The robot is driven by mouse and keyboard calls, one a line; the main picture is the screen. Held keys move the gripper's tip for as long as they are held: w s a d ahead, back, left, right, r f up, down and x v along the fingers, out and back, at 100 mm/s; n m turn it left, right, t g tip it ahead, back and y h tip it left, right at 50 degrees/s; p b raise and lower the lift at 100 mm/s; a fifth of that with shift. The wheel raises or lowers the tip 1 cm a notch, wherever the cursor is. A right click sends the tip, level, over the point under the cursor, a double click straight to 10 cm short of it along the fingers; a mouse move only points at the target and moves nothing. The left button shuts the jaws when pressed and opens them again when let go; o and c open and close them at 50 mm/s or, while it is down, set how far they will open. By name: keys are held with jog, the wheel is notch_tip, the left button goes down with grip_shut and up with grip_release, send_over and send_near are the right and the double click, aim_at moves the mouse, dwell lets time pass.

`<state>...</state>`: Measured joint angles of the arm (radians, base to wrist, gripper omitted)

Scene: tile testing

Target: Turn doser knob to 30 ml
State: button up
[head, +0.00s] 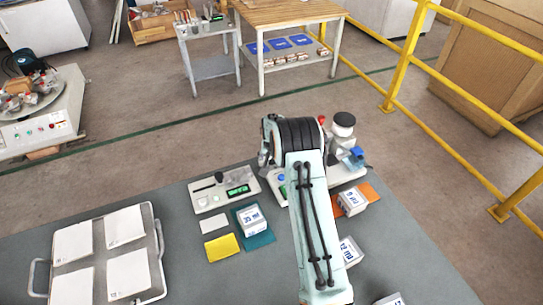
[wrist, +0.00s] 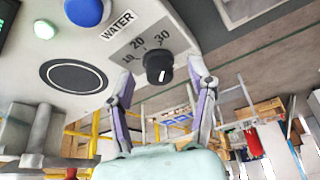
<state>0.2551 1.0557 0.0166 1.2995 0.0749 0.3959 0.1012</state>
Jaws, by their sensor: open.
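The doser knob (wrist: 158,67) is a small black dial on the doser's light panel in the wrist view, below the printed marks 10, 20 and 30. A short white line shows on its lower part, away from the numbers. My gripper (wrist: 162,72) is open, its two purple-grey fingers on either side of the knob in the picture, with gaps between. I cannot tell how far the tips are from the panel. In the head view the doser (head: 345,172) is partly hidden behind my arm, and the gripper is hidden.
A blue button (wrist: 88,10) and a WATER label (wrist: 117,25) are beside the knob. On the table (head: 180,262) are a device with a green display (head: 225,191), a box (head: 251,218) on a teal mat and a tray of white tiles (head: 157,283). Yellow railings (head: 400,65) stand behind.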

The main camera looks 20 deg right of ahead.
grip_shut()
jog(key=shift+n+y, duration=0.3)
jog(key=shift+n, duration=0.3)
grip_release()
jog(key=shift+r, duration=0.1)
